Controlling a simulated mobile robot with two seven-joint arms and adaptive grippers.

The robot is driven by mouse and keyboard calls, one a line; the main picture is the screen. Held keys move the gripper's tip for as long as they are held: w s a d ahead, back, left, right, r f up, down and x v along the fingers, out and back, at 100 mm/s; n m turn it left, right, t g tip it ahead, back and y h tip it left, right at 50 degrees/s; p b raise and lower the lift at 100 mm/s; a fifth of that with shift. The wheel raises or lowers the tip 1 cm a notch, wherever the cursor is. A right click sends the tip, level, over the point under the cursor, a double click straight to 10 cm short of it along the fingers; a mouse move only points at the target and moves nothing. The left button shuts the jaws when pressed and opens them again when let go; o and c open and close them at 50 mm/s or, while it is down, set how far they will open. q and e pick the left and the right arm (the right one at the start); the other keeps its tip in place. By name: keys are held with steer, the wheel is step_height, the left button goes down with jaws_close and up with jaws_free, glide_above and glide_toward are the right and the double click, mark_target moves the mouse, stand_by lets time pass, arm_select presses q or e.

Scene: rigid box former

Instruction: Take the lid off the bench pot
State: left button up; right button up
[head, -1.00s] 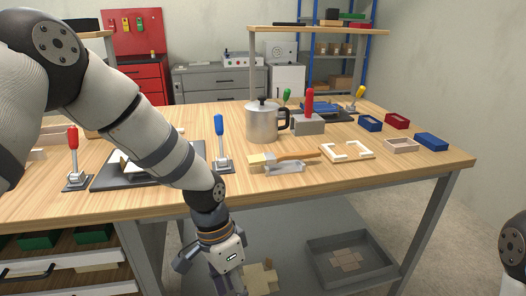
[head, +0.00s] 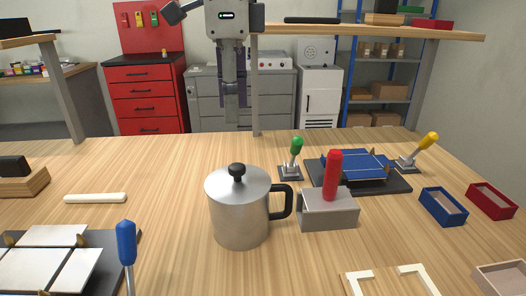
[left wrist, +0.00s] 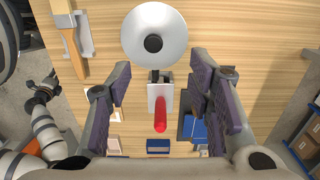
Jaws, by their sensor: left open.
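The bench pot (head: 238,218) is a steel pot with a black side handle, upright on the wooden table. Its domed lid (head: 222,183) is on it, with a black knob (head: 237,169) at the centre. My left gripper (head: 232,118) points down, open and empty, above the knob in the head view and apart from it. In the left wrist view the lid (left wrist: 135,42) lies at the top middle, just past the spread fingertips (left wrist: 159,64), with the knob (left wrist: 153,44) roughly between their lines. The pot's wall is hidden there.
Close right of the pot stands a grey block with a red upright handle (head: 333,175). A green-handled clamp (head: 295,157) stands behind it. A blue-handled clamp (head: 126,245) is at front left. A white rod (head: 95,198) lies left of the pot, with clear table between.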

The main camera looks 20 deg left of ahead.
mark_target(237, 166)
arm_select(q)
steer(key=f, duration=0.1)
steer(key=s+f, duration=0.1)
steer(key=f, duration=0.2)
steer(key=shift+s+f, duration=0.1)
steer(key=shift+s, duration=0.25)
steer(key=f, duration=0.7)
steer(key=shift+w+d+f, duration=0.25)
steer(key=shift+w+d, duration=0.05)
steer(key=shift+w, duration=0.05)
jaws_close()
